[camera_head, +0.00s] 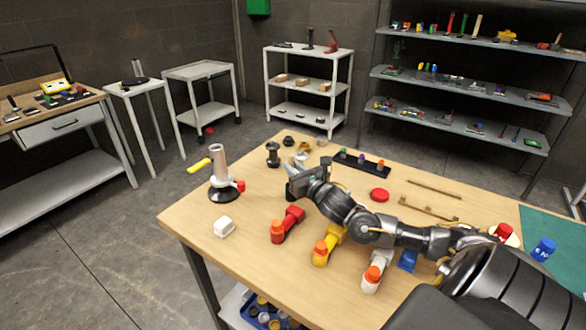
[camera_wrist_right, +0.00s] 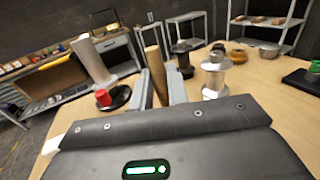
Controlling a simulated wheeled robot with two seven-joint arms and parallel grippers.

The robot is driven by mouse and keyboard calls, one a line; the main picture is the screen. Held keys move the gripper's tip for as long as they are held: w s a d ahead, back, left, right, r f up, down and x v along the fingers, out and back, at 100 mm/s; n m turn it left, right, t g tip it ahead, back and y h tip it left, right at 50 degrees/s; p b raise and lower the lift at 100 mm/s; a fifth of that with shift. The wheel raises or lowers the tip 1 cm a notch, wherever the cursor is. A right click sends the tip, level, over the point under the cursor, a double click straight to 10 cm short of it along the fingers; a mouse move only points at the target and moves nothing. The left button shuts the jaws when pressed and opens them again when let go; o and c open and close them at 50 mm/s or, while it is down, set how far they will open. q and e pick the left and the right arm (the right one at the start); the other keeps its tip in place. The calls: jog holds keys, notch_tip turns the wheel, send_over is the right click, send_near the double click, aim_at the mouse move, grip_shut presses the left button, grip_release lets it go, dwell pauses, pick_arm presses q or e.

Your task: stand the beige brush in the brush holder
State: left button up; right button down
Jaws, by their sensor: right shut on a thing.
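My right gripper (camera_head: 293,184) is over the wooden table, left of the middle. In the right wrist view its two fingers (camera_wrist_right: 158,84) are shut on the handle of the beige brush (camera_wrist_right: 154,64), which stands up between them, slightly tilted. The brush is hidden behind the gripper in the head view, and its lower end cannot be seen. A light grey tube on a round black base (camera_head: 219,166), with a red knob and a yellow arm, stands left of the gripper and apart from it; it may be the brush holder. It also shows in the right wrist view (camera_wrist_right: 92,62). My left gripper is not in view.
A dark spool (camera_head: 272,154) and metal pieces stand behind the gripper. A black rack (camera_head: 361,163) and red disc (camera_head: 380,195) lie to the right. A white block (camera_head: 224,227) and red (camera_head: 287,225) and yellow bottles (camera_head: 327,247) stand nearer the front edge.

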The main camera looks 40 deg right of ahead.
jog(key=shift+f+b, duration=0.3)
jog(key=shift+f, duration=0.1)
jog(key=c, duration=1.3)
grip_release()
jog(key=s+a+r+p, duration=0.3)
jog(key=r+p, duration=0.1)
jog(key=s+a+r+p, duration=0.2)
jog(key=s+r+p, duration=0.1)
jog(key=s+r, duration=0.1)
jog(key=s+a+r+p, duration=0.3)
jog(key=s+r+p, duration=0.1)
jog(key=r, duration=0.1)
jog(key=shift+a+p, duration=0.3)
jog(key=shift+p, duration=0.05)
